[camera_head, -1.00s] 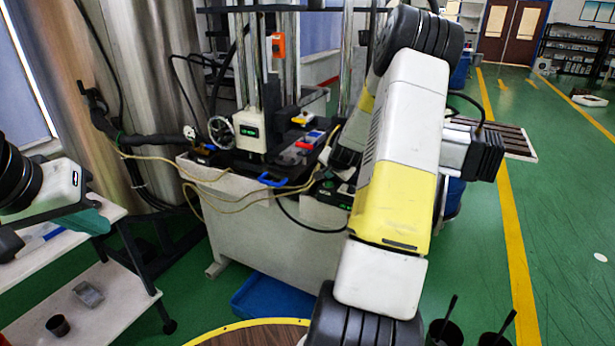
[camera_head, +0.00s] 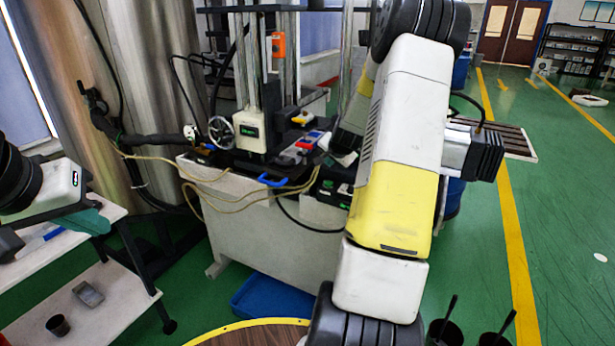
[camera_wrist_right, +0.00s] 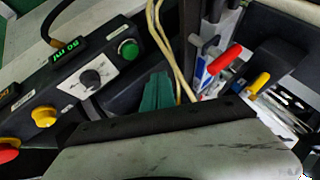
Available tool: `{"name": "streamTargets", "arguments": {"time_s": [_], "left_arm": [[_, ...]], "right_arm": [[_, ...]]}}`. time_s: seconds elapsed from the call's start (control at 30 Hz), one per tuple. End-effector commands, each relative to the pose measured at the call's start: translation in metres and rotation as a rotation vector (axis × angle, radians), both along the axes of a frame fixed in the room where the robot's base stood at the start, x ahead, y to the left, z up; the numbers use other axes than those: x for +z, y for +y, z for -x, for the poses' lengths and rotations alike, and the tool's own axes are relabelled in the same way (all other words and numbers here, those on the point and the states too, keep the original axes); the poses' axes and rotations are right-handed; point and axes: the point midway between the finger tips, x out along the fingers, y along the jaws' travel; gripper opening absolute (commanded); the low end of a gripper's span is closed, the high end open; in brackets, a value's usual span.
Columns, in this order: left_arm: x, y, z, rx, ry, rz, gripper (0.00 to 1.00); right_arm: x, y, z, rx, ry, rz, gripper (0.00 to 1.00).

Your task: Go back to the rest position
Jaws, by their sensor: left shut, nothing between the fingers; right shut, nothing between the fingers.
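My left gripper (camera_head: 94,221) shows at the left edge of the head view, its teal fingers shut and empty above the white side table. My right arm fills the middle right of the head view and reaches toward the machine; its gripper is hidden there behind the arm. In the right wrist view my right gripper's teal fingers (camera_wrist_right: 158,92) are shut with nothing between them. They are beside the black control panel (camera_wrist_right: 75,85) and yellow cables (camera_wrist_right: 178,60). I cannot tell how far they are from the panel.
The machine's handwheel (camera_head: 221,132) and blue handle (camera_head: 272,181) are left of my right arm. The white side table (camera_head: 75,233) is under my left gripper. A blue tray (camera_head: 270,299) is on the floor.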

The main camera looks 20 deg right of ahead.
Motion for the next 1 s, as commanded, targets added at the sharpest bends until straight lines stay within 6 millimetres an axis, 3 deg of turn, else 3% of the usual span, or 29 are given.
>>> {"name": "streamTargets", "arguments": {"time_s": [0.33, 0.43, 0.53, 0.67, 0.8, 1.0], "left_arm": [[0.0, 0.0, 0.0, 0.0, 0.0, 0.0, 0.0], [0.0, 0.0, 0.0, 0.0, 0.0, 0.0, 0.0], [0.0, 0.0, 0.0, 0.0, 0.0, 0.0, 0.0], [0.0, 0.0, 0.0, 0.0, 0.0, 0.0, 0.0], [0.0, 0.0, 0.0, 0.0, 0.0, 0.0, 0.0], [0.0, 0.0, 0.0, 0.0, 0.0, 0.0, 0.0]], "right_arm": [[0.006, 0.006, 0.001, 0.014, 0.001, 0.006, 0.0], [0.029, 0.028, 0.006, 0.07, 0.011, 0.025, 0.0], [0.065, 0.066, 0.022, 0.17, 0.033, 0.062, 0.0], [0.114, 0.125, 0.063, 0.328, 0.073, 0.118, 0.0], [0.153, 0.179, 0.121, 0.488, 0.114, 0.178, 0.0], [0.185, 0.237, 0.218, 0.704, 0.158, 0.255, 0.0]]}}
